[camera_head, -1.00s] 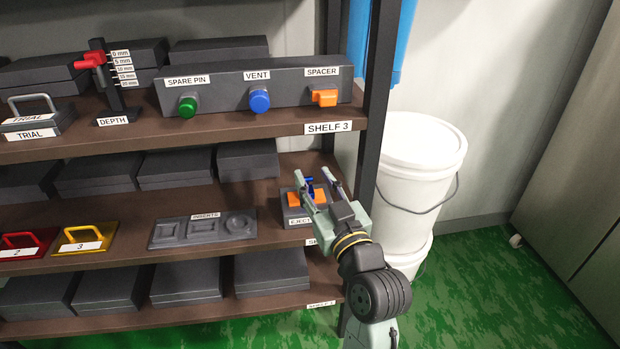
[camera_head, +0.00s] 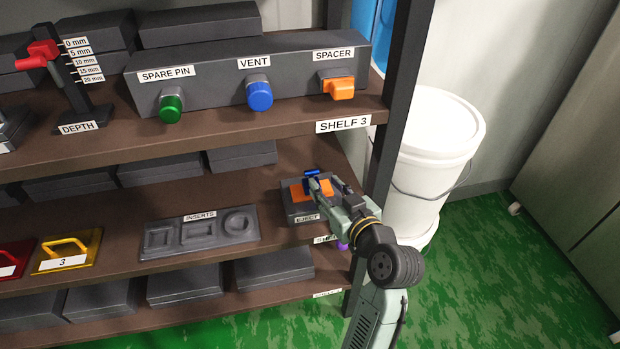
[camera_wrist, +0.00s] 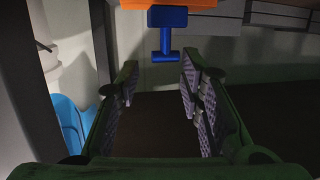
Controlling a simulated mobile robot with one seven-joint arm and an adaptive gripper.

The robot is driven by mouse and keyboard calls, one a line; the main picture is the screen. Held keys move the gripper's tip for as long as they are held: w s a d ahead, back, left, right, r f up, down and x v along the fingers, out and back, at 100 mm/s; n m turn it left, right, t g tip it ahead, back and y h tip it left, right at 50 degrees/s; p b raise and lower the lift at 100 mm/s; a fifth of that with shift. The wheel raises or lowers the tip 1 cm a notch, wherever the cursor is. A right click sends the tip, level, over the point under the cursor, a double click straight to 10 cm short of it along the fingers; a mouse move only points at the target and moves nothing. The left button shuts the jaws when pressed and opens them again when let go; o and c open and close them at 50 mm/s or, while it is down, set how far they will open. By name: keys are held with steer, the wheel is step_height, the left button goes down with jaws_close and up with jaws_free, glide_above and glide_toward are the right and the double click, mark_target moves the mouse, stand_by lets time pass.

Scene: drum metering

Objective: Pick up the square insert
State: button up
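A small blue piece (camera_head: 311,174) shows at the orange part (camera_head: 297,191) of the dark box labelled EJECT, on the middle shelf. In the wrist view the blue piece (camera_wrist: 166,32) has a T-shaped stem below the orange part (camera_wrist: 190,3). I cannot tell whether it is the square insert; its face is hidden. My gripper (camera_head: 321,183) is at the EJECT box (camera_head: 302,209). In the wrist view my gripper (camera_wrist: 158,78) is open and empty, with the blue stem between and beyond its fingertips. The INSERTS tray (camera_head: 200,234) has square-cornered and round recesses that look empty.
The upper shelf (camera_head: 250,123) overhangs the EJECT box and carries the VENT and SPACER panel (camera_head: 215,88). A yellow handled plate (camera_head: 65,252) sits at left. A white bucket (camera_head: 440,150) stands right of the rack.

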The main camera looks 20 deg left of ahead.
mark_target(312, 175)
steer(key=x, duration=0.2)
steer(key=p+x, duration=0.1)
steer(key=x, duration=0.2)
steer(key=p+x, duration=0.1)
steer(key=x, duration=0.1)
steer(key=shift+s+a+f, duration=0.2)
steer(key=shift+a+f, duration=0.1)
steer(key=shift+c, duration=0.4)
jaws_close()
